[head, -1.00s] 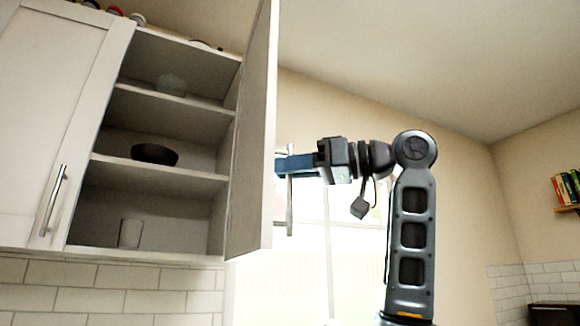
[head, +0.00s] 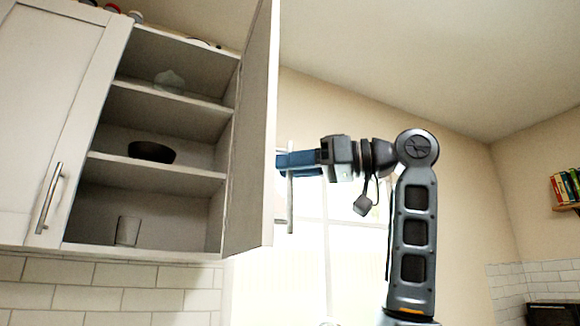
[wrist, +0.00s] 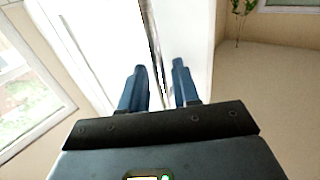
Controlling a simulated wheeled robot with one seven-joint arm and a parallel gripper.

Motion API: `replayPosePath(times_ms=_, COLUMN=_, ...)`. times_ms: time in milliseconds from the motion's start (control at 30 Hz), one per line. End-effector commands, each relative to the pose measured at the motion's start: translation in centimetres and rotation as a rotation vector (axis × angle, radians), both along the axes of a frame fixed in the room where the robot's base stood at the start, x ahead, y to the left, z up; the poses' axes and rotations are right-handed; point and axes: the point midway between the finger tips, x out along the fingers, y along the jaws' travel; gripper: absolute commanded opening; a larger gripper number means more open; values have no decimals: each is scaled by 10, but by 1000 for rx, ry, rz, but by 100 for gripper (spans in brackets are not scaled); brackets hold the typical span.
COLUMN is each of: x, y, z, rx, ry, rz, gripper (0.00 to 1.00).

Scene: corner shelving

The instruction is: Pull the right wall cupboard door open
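The right wall cupboard door (head: 250,130) stands wide open, swung out from the cupboard, and I see it nearly edge-on. Its upright bar handle (head: 290,205) is on the door's right side; in the wrist view the handle (wrist: 150,35) runs down between my fingers. My gripper (head: 284,164) is at the handle with its blue fingers on either side of the bar. In the wrist view my gripper (wrist: 162,75) shows a clear gap between the fingers, so it is open around the bar. Whether a finger touches the bar is unclear.
The cupboard interior shows shelves (head: 160,170) with a dark bowl (head: 151,152), a glass bowl (head: 169,81) and a glass (head: 127,231). The left door (head: 40,110) is shut. A bright window (head: 345,255) lies behind my arm. Free room lies right of my arm.

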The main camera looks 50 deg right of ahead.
Motion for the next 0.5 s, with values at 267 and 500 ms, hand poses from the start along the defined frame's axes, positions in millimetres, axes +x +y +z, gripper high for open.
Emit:
replayPosePath(times_ms=267, x=-38, y=-23, z=-2, rx=-1, ry=-3, rz=-4, gripper=31)
replayPosePath(times_ms=500, x=-59, y=-36, z=-1, rx=1, ry=-1, rz=-3, gripper=31)
